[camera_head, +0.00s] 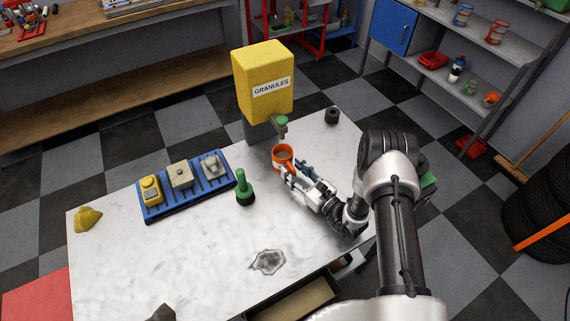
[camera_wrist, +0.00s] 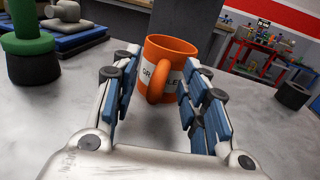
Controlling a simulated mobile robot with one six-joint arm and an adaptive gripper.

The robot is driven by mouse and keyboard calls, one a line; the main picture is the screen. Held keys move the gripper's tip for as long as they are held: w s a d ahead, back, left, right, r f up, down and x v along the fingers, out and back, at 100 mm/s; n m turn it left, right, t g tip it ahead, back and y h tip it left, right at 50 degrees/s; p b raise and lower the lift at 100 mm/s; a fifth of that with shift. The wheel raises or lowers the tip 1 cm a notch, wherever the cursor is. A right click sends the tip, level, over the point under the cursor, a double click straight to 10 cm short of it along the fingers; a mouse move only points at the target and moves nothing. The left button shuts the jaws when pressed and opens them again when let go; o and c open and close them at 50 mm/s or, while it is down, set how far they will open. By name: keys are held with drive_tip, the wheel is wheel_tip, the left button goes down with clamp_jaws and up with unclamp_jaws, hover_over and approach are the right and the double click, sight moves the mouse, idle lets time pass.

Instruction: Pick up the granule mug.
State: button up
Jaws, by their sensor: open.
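The orange granule mug (camera_head: 283,153) stands upright on the white table (camera_head: 215,240), below the spout of the yellow dispenser. In the head view brown contents show inside it. In the wrist view the mug (camera_wrist: 170,52) has its handle facing me and part of a white label. My gripper (camera_head: 293,172) is open at the near side of the mug. In the wrist view its blue-padded fingers (camera_wrist: 160,75) stand left and right of the handle and the near part of the mug. I cannot tell whether they touch it.
The yellow granules dispenser (camera_head: 262,85) rises behind the mug. A green-handled tool (camera_head: 244,188) stands left of my gripper, near a blue rack (camera_head: 206,196). A dark cylinder (camera_head: 332,116) stands at the back right. A yellow lump (camera_head: 88,218) lies far left.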

drive_tip(key=shift+c, duration=0.2)
clamp_jaws()
idle(0.4)
